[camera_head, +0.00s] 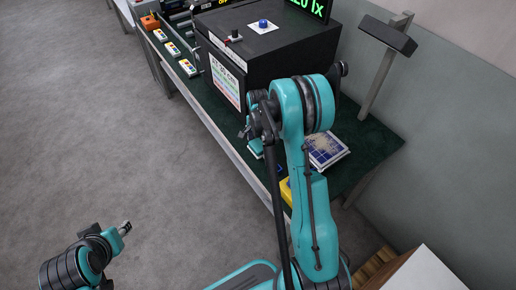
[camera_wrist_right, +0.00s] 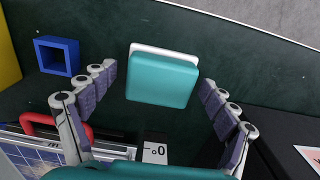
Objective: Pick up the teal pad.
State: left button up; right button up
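The teal pad (camera_wrist_right: 160,82) is a rounded square block with a white layer along its far edge. It lies on the dark green bench top (camera_wrist_right: 110,25). In the head view only a small part of the pad (camera_head: 256,149) shows beside my right arm. My right gripper (camera_wrist_right: 158,88) is open, with its fingers spread to the left and right of the pad and visible gaps on both sides. In the head view my right gripper (camera_head: 250,132) is over the bench, partly hidden by its arm. My left gripper (camera_head: 124,228) is low over the floor, away from the bench; its opening is unclear.
A blue square frame (camera_wrist_right: 57,55) and a yellow object (camera_wrist_right: 8,60) lie left of the pad in the wrist view. A red handle (camera_wrist_right: 52,122) is near the left fingers. A large black box (camera_head: 265,50) and a blue-celled panel (camera_head: 325,148) stand close by.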

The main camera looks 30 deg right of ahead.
aim_at(258, 145)
jog(key=c, duration=0.9)
jog(key=shift+r, duration=0.1)
jog(key=shift+r, duration=0.25)
notch_tip(258, 145, up, 4)
jog(key=shift+r+p, duration=0.1)
jog(key=shift+p, duration=0.95)
jog(key=s+d+r+p, duration=0.1)
jog(key=s+r, duration=0.1)
jog(key=s, duration=0.1)
jog(key=s+d+r+p, duration=0.1)
jog(key=s+d+r, duration=0.1)
jog(key=s, duration=0.2)
jog(key=s+d+r, duration=0.2)
jog(key=s, duration=0.1)
jog(key=shift+s+p, duration=0.25)
jog(key=shift+p, duration=0.15)
jog(key=shift+c, duration=0.2)
